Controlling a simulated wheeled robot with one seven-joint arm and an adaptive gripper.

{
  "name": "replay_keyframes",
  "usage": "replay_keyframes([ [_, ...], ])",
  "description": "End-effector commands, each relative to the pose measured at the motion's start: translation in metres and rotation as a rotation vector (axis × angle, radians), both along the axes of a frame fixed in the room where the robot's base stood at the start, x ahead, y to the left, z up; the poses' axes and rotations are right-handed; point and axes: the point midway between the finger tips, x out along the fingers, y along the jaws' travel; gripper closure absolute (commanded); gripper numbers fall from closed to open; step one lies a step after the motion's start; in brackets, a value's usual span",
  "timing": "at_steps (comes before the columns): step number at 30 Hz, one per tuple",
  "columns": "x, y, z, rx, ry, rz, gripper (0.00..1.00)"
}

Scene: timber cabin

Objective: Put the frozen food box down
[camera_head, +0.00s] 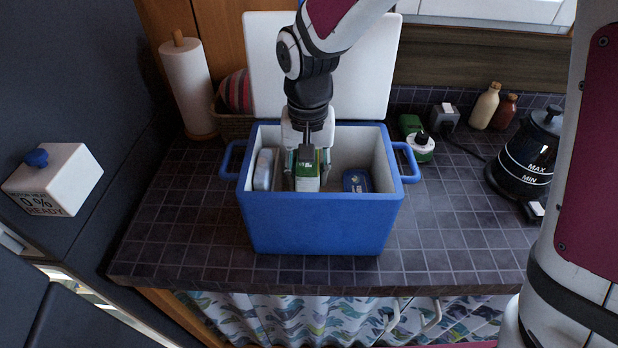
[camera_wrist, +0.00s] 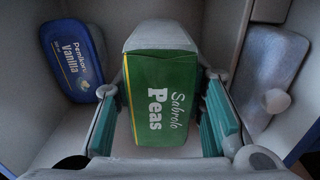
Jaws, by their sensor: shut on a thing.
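The frozen food box is a green and white carton labelled "Sabrolo Peas" (camera_wrist: 160,100). In the head view the box (camera_head: 306,172) is inside the blue cooler (camera_head: 320,225). My gripper (camera_wrist: 163,115) has its teal-padded fingers on either side of the box and is shut on it. In the head view my gripper (camera_head: 306,165) points down into the open cooler. The underside of the box is hidden, so I cannot tell whether it touches the cooler floor.
Inside the cooler are a blue "Vanilla" tub (camera_head: 356,181) and a pale grey container (camera_head: 264,170), apart from the box. The raised white lid (camera_head: 365,80) stands behind. A kettle (camera_head: 529,155), bottles (camera_head: 484,107) and a paper roll (camera_head: 188,88) stand around. The tiled counter in front is clear.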

Motion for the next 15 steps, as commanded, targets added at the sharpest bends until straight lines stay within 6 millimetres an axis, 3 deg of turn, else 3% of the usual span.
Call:
replay_keyframes([
  [7,-0.001,0.000,-0.031,-0.001,0.003,0.000,1.00],
  [15,0.000,0.000,-0.036,0.001,-0.001,0.000,1.00],
])
